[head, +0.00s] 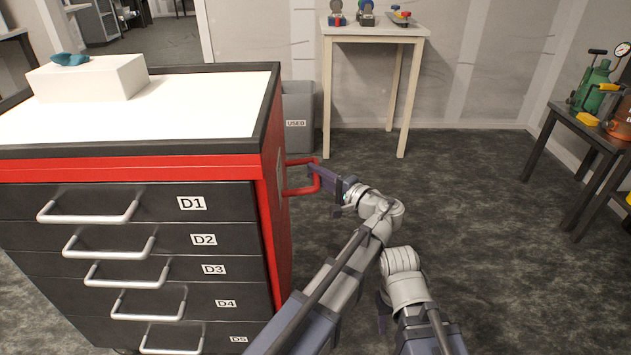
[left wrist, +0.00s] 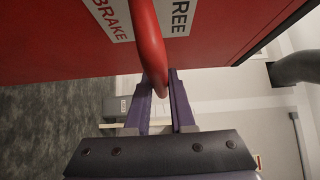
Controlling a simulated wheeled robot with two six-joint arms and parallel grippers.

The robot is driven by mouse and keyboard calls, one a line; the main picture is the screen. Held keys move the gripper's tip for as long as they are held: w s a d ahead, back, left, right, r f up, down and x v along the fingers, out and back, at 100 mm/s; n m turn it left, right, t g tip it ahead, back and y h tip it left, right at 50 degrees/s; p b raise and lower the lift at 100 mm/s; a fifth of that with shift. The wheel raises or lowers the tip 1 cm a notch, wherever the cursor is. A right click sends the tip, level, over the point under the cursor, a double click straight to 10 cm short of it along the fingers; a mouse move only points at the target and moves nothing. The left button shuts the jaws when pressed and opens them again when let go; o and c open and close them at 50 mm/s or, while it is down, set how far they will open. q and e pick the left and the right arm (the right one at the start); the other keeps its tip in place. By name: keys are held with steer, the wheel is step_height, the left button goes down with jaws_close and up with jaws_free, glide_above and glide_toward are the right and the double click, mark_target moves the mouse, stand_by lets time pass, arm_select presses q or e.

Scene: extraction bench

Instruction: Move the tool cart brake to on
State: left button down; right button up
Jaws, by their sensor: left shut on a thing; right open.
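The red tool cart (head: 271,185) stands at the left, its black drawers facing me. My left gripper (head: 322,176) is shut on this handle. In the left wrist view the red handle (left wrist: 150,48) passes between the fingers of my left gripper (left wrist: 162,85). Behind the handle, the red side panel carries white labels reading BRAKE (left wrist: 112,18) and FREE (left wrist: 180,15). The handle partly covers the gap between them. My right gripper (head: 383,312) is low, right of my left arm, partly hidden, open and apart from the cart.
A white box (head: 90,80) with a teal item lies on the cart top. A grey bin marked USED (head: 297,108) and a pale table (head: 376,32) stand at the back. A dark bench (head: 566,112) with green and orange equipment is at the right. The floor between is clear.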

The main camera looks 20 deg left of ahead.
arm_select(q)
steer(key=shift+s+a+f+m+t+y+b, duration=0.15)
steer(key=shift+f+m+t+y+b, duration=0.25)
steer(key=shift+f+b, duration=0.75)
steer(key=shift+w+a+f+m+t+y+b, duration=0.2)
steer(key=shift+f+m+b, duration=0.4)
steer(key=shift+b, duration=1.1)
steer(key=shift+s+a+f+m+t+y+b, duration=0.15)
steer(key=shift+f+m+y+b, duration=0.3)
steer(key=shift+f+b, duration=0.7)
arm_select(e)
step_height(320, 180, down, 10)
steer(key=shift+b, duration=0.3)
arm_select(q)
steer(key=shift+s+r, duration=0.1)
steer(key=shift+r, duration=0.15)
arm_select(e)
steer(key=shift+f, duration=0.15)
arm_select(q)
steer(key=c, duration=0.8)
jaws_free()
steer(key=shift+o, duration=0.2)
steer(key=shift+d, duration=0.1)
